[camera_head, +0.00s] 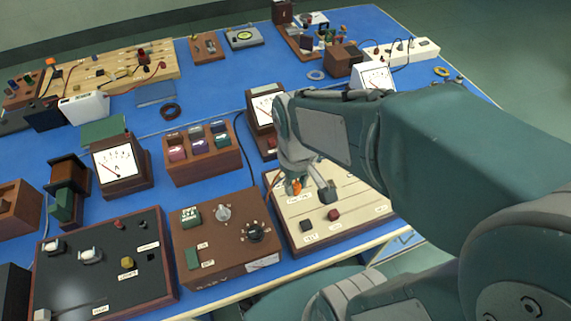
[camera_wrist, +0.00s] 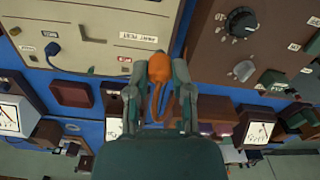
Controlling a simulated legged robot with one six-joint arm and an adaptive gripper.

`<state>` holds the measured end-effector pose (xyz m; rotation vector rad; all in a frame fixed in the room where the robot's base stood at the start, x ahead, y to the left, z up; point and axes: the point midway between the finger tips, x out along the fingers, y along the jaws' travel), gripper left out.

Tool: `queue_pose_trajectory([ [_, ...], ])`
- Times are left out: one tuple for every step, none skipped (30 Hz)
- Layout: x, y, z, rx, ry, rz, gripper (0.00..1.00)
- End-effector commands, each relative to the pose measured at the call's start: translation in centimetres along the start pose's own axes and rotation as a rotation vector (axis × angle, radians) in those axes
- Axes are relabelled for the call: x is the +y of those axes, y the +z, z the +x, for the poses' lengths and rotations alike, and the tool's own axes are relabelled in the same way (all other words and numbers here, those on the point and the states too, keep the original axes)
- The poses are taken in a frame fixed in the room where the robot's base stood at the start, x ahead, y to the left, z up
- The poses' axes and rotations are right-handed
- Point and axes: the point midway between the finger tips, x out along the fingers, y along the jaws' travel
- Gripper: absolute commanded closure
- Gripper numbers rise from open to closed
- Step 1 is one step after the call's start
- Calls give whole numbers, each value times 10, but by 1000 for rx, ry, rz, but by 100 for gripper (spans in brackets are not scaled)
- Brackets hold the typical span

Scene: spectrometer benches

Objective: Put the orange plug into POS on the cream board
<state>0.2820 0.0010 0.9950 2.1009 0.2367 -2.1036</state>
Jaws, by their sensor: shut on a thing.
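My gripper (camera_head: 309,186) is over the left part of the cream board (camera_head: 346,222) in the head view, at the front right of the blue bench. It is shut on the orange plug (camera_wrist: 160,68), which sits between the fingertips of my gripper (camera_wrist: 157,72) in the wrist view, with an orange lead looping back. A bit of the orange plug (camera_head: 296,187) also shows in the head view. The cream board (camera_wrist: 105,51) fills the upper left of the wrist view. A black socket (camera_head: 306,225) and a red socket (camera_head: 334,214) stand near its front edge. I cannot read which is POS.
A brown box with knobs (camera_head: 222,262) stands just left of the cream board. A meter (camera_head: 264,109) stands behind the board.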

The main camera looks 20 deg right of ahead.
Motion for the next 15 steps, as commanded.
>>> queue_pose_trajectory([
  [-1, 5, -3, 4, 1, 0, 100],
  [-2, 8, -4, 4, 1, 0, 100],
  [-2, 11, -6, 3, 1, 0, 100],
  [-3, 13, -6, 2, 0, 0, 100],
  [-3, 15, -7, 2, 0, 0, 100],
  [-4, 17, -8, 3, 1, 0, 100],
  [-4, 18, -9, 3, 1, 0, 100],
  [-4, 19, -9, 2, 1, 0, 100],
  [-5, 20, -10, 2, 0, 0, 100],
  [-5, 21, -11, 2, 0, 0, 100],
  [-5, 22, -12, 2, 0, 0, 100],
  [-5, 22, -14, 2, 0, 0, 100],
  [-5, 22, -15, 2, 1, 0, 100],
  [-5, 22, -16, 3, 1, 0, 100],
  [-5, 22, -18, 2, 1, 0, 100],
])
